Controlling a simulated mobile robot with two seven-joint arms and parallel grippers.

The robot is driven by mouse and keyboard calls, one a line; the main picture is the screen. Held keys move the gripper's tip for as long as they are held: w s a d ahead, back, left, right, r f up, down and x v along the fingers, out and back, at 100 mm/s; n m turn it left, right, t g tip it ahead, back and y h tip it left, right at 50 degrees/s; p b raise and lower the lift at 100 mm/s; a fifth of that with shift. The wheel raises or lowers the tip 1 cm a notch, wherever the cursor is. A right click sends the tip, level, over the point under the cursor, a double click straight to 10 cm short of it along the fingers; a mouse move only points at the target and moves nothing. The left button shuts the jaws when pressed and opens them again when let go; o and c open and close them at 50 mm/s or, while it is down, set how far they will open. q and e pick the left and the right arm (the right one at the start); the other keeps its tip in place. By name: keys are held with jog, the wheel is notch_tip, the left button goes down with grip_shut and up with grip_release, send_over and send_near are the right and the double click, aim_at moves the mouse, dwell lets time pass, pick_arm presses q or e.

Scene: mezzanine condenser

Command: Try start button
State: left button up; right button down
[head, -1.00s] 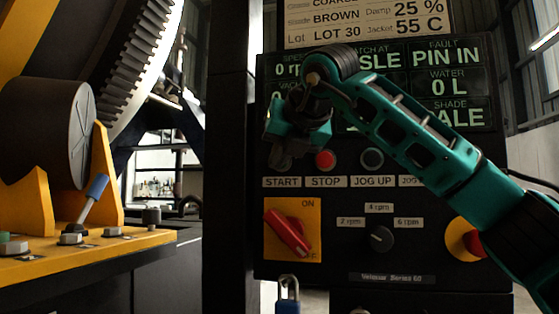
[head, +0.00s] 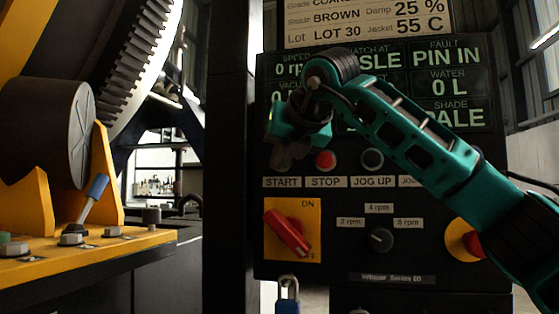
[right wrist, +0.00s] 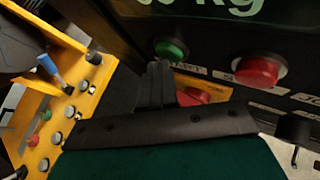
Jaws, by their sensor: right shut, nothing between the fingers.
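The green start button (right wrist: 172,48) shows in the right wrist view, above its partly hidden label. In the head view my right gripper (head: 282,160) covers the button, just above the START label (head: 282,182). The gripper is shut and empty. In the right wrist view its dark fingers (right wrist: 157,82) point up toward the panel, just below and left of the green button. I cannot tell whether they touch it. My left gripper is not in view.
A red stop button (head: 326,159) sits close to the right, then a dark jog button (head: 372,159). Below are a red rotary switch (head: 288,233) on a yellow plate and a speed knob (head: 381,239). The display (head: 452,85) reads PIN IN under FAULT.

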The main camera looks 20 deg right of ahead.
dwell(0.3)
jog(key=shift+s+a+b, duration=0.45)
jog(key=shift+s+b, duration=0.05)
jog(key=shift+s, duration=0.2)
jog(key=s+a+b, duration=0.1)
jog(key=s, duration=0.1)
jog(key=s+a+b, duration=0.1)
jog(key=s+a, duration=0.1)
jog(key=shift+s, duration=0.1)
dwell(0.9)
